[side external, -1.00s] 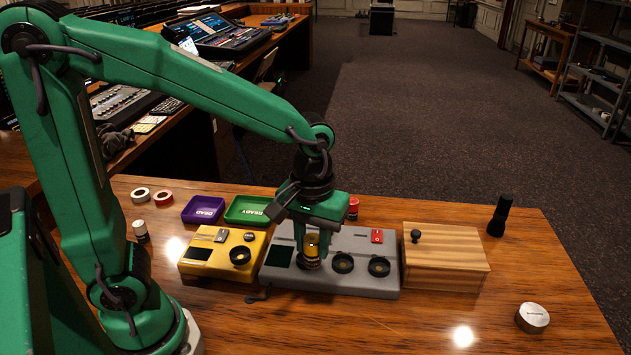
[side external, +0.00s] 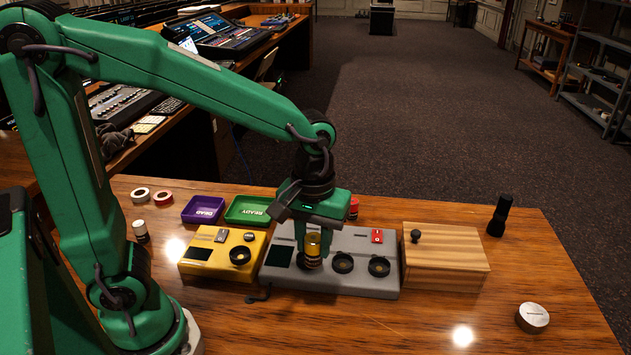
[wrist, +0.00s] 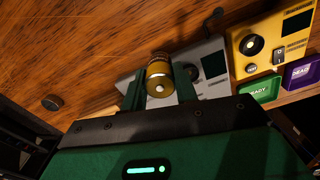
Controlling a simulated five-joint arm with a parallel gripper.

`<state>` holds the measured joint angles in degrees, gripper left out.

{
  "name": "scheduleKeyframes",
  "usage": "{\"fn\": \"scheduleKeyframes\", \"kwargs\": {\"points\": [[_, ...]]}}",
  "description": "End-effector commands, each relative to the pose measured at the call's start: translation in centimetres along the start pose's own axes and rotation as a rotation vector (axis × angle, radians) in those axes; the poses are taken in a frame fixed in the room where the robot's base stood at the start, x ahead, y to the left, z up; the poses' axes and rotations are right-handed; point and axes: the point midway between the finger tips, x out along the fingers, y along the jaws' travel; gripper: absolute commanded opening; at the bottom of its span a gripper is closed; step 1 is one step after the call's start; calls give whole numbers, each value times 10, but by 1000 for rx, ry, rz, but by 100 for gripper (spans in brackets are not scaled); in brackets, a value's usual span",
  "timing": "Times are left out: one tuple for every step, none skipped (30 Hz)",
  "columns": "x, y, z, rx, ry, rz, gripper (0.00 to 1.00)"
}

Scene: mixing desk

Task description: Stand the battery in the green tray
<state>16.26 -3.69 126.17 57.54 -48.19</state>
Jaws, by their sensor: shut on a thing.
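The battery (side external: 313,246), gold with a dark band, stands upright at the leftmost well of the grey charger (side external: 340,284). My gripper (side external: 312,240) points down from above and is shut on the battery; the wrist view shows the battery (wrist: 159,78) between both fingers. I cannot tell whether its base is seated in the well or just clear of it. The green tray (side external: 234,216), marked READY, lies behind and to the left of the charger, with no battery visible in it. It also shows in the wrist view (wrist: 257,90).
A yellow device (side external: 212,257) with a round socket sits left of the charger; a purple DEAD tray (side external: 203,209) is behind it. A red-topped cell (side external: 353,207) stands behind the charger. A wooden box (side external: 445,258) is at right. The front desk is mostly clear.

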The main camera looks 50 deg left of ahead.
Motion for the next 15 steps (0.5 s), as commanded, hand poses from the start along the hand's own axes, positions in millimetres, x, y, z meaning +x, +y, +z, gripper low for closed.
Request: {"fn": "scheduleKeyframes", "kwargs": {"points": [[0,-2,-4,-27,0,0,0],[0,-2,-7,-47,0,0,0],[1,-4,-12,-75,0,0,0],[1,-6,-15,-102,0,0,0],[1,-7,-20,-130,0,0,0],[2,-10,-26,-173,0,0,0],[2,-12,-31,-207,0,0,0],[3,-14,-36,-244,0,0,0],[4,-18,-43,-297,0,0,0],[4,-21,-49,-339,0,0,0],[5,-24,-55,-381,0,0,0],[5,-29,-64,-440,0,0,0],[6,-33,-70,-485,-1,-1,0],[7,-37,-76,-531,-1,-1,0],[8,-43,-84,-591,0,0,0]]}}
